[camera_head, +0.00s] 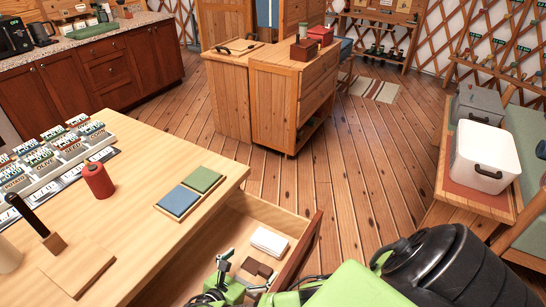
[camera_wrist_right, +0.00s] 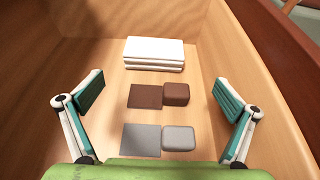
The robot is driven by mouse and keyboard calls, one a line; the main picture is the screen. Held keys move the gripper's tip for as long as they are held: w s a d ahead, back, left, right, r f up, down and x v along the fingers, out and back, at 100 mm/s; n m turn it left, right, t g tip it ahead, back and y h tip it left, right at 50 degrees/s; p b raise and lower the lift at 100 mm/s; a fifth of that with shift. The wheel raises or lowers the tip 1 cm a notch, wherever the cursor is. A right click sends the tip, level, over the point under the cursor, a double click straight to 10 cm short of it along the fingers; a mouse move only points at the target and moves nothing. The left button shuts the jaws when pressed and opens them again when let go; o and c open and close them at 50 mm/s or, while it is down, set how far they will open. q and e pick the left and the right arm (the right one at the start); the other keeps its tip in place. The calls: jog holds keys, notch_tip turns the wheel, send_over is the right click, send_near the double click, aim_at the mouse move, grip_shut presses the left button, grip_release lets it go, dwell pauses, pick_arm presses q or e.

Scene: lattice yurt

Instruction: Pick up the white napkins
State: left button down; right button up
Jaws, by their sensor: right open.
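The white napkins (camera_head: 269,242) lie as a flat folded stack in the open drawer (camera_head: 302,246) below the wooden table. In the right wrist view the white napkins (camera_wrist_right: 154,54) sit at the far end of the drawer floor, beyond the fingertips. My right gripper (camera_head: 238,270) reaches down into the drawer. In the right wrist view its two teal-padded fingers (camera_wrist_right: 163,100) are spread wide and hold nothing. They flank brown and grey pieces, with the napkins farther ahead. My left gripper is not in view.
A brown flat piece (camera_wrist_right: 146,96) and brown block (camera_wrist_right: 176,94) lie between the fingers, with a grey flat piece (camera_wrist_right: 141,138) and grey block (camera_wrist_right: 179,138) nearer. Drawer walls enclose the space. Blue (camera_head: 179,201) and green (camera_head: 202,179) squares lie on the table above.

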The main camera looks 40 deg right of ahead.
aim_at(271, 244)
jog(key=x, duration=0.7)
jog(key=shift+d, duration=0.15)
jog(key=shift+w+d, duration=0.15)
jog(key=shift+d, duration=0.35)
jog(key=x, duration=0.4)
jog(key=shift+d+p, duration=0.3)
jog(key=c, duration=1.2)
